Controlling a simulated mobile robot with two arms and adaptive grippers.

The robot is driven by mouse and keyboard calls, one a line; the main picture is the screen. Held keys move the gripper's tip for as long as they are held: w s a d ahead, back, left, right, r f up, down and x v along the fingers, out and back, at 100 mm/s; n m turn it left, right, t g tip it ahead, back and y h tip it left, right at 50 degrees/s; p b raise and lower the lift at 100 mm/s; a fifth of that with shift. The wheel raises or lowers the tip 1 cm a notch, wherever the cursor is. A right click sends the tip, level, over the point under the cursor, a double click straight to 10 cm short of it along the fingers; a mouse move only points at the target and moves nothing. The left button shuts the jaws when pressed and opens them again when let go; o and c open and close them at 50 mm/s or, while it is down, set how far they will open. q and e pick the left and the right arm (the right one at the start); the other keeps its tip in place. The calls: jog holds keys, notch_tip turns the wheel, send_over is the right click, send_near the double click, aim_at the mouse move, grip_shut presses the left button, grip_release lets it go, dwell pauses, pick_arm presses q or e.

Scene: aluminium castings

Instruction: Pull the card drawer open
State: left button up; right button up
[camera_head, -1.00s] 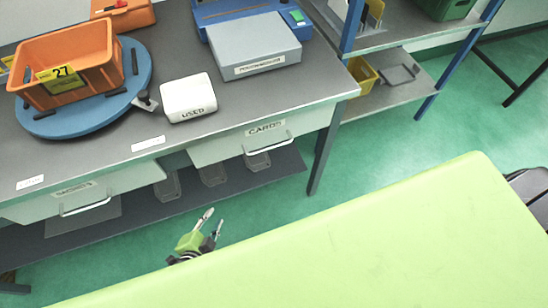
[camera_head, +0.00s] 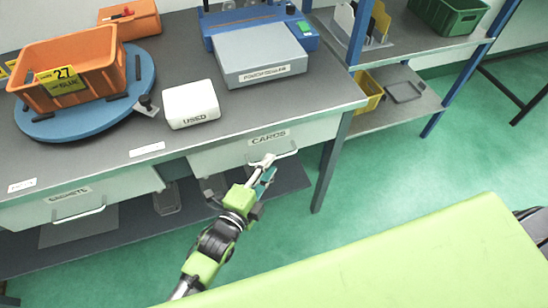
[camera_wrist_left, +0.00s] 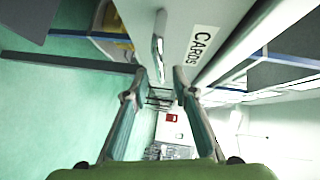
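The card drawer (camera_head: 225,158) is a pale grey drawer under the bench top, labelled CARDS, with a light bar handle (camera_head: 287,154). It looks shut, its front under the bench edge. My left gripper (camera_head: 268,166) reaches up from below to the left part of this handle. In the left wrist view its two fingers (camera_wrist_left: 159,73) are apart, with the handle (camera_wrist_left: 158,45) just ahead of the gap between the tips. I cannot tell whether they touch it. The CARDS label (camera_wrist_left: 201,47) is close on the right there. My right gripper is not in view.
A second drawer (camera_head: 65,205) with a handle is at the left. On the bench stand an orange crate (camera_head: 98,88) on a blue turntable (camera_head: 62,129), a white USED box (camera_head: 191,104) and a grey box (camera_head: 258,58). A lower shelf (camera_head: 290,178) lies below; green floor in front is clear.

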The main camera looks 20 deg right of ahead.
pick_arm(q)
jog(key=shift+x, duration=2.05)
grip_shut()
jog(key=shift+s, duration=0.1)
jog(key=s+p, duration=0.5)
jog(key=s, duration=1.9)
jog(key=shift+d, duration=0.4)
jog(key=shift+s, duration=0.1)
